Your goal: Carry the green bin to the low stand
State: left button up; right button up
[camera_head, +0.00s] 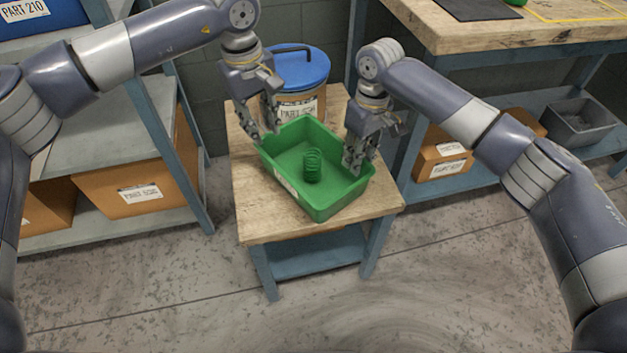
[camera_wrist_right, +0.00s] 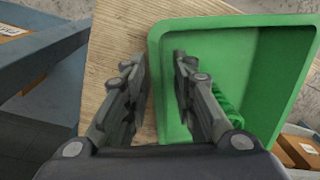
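The green bin (camera_head: 318,203) sits on the wooden top of the low stand (camera_head: 262,225), with a green coil spring (camera_head: 312,166) upright inside it. My left gripper (camera_head: 262,135) is at the bin's left rim, fingers spread; whether they touch the rim is unclear. My right gripper (camera_head: 357,165) is at the bin's right rim. In the right wrist view its fingers (camera_wrist_right: 158,70) stand apart on either side of the bin's wall (camera_wrist_right: 156,100), one outside over the wood and one inside. A gap shows between the fingers and the wall.
A shelf (camera_head: 110,120) with orange boxes is at left. A wooden workbench (camera_head: 480,35) is at right, with boxes and a grey bin (camera_head: 580,120) below. The floor in front is clear.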

notch_tip(320, 180, up, 8)
jog(key=shift+w+d, duration=0.2)
pick_arm(q)
jog(key=shift+s+a, duration=0.15)
jog(key=shift+a, duration=1.15)
jog(key=shift+s+a, duration=0.1)
jog(key=shift+a, duration=1.15)
pick_arm(e)
jog(key=shift+r, duration=0.15)
